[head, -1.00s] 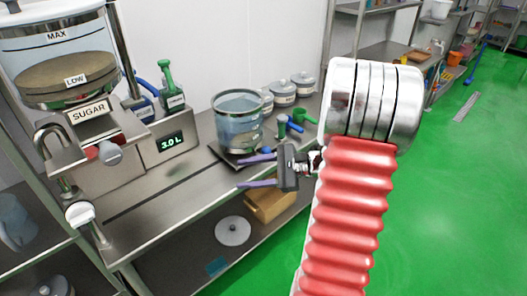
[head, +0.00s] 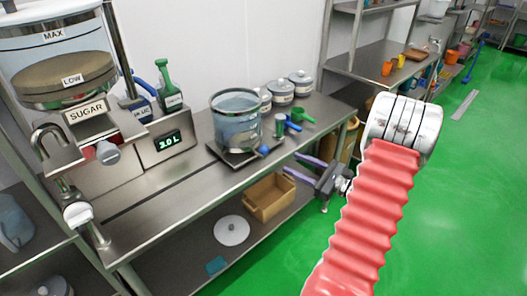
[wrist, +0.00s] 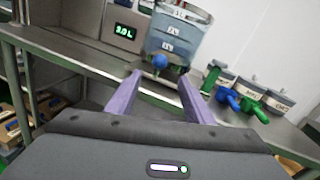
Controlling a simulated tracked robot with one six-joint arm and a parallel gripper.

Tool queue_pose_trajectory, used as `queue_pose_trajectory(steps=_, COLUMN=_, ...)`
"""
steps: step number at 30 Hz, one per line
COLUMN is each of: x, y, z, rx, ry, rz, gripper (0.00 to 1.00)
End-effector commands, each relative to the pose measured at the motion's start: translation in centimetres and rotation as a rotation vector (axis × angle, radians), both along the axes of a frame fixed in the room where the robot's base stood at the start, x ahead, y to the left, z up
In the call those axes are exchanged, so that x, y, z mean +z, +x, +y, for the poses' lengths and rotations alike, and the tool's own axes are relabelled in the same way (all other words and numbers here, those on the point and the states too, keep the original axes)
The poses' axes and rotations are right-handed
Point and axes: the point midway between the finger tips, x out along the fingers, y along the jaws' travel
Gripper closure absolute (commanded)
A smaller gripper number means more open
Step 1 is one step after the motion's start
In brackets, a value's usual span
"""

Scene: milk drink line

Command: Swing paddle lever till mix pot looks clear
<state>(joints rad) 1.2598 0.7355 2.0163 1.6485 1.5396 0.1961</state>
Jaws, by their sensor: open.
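The mix pot (head: 236,122) is a clear, bluish, round vessel on a dark square base on the steel bench. It also shows in the wrist view (wrist: 176,32), with small labels on its front. A blue ball knob (head: 264,150), seemingly the paddle lever's end, sits low at the pot's front right. The knob (wrist: 159,62) also shows in the wrist view, just beyond and between my fingertips. My gripper (head: 297,166) has its purple fingers apart and empty, in front of the bench, pointing toward the pot. I cannot tell how clear the contents are.
A sugar hopper (head: 60,62) and a display reading 3.0 L (head: 169,142) stand left of the pot. Green and blue scoops (head: 304,115) and lidded tins (head: 281,92) lie to its right. A wooden crate (head: 269,196) sits on the lower shelf.

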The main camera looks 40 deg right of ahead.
Motion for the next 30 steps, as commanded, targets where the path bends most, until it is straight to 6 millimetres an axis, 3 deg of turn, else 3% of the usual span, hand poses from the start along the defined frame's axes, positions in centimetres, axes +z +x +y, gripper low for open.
queue_pose_trajectory(steps=8, x=0.0, y=2.3, z=0.7, rx=0.004, ry=-0.001, rz=0.0, gripper=0.53)
queue_pose_trajectory(steps=30, x=0.0, y=12.6, z=3.0, rx=0.002, ry=0.0, rz=0.0, gripper=0.53)
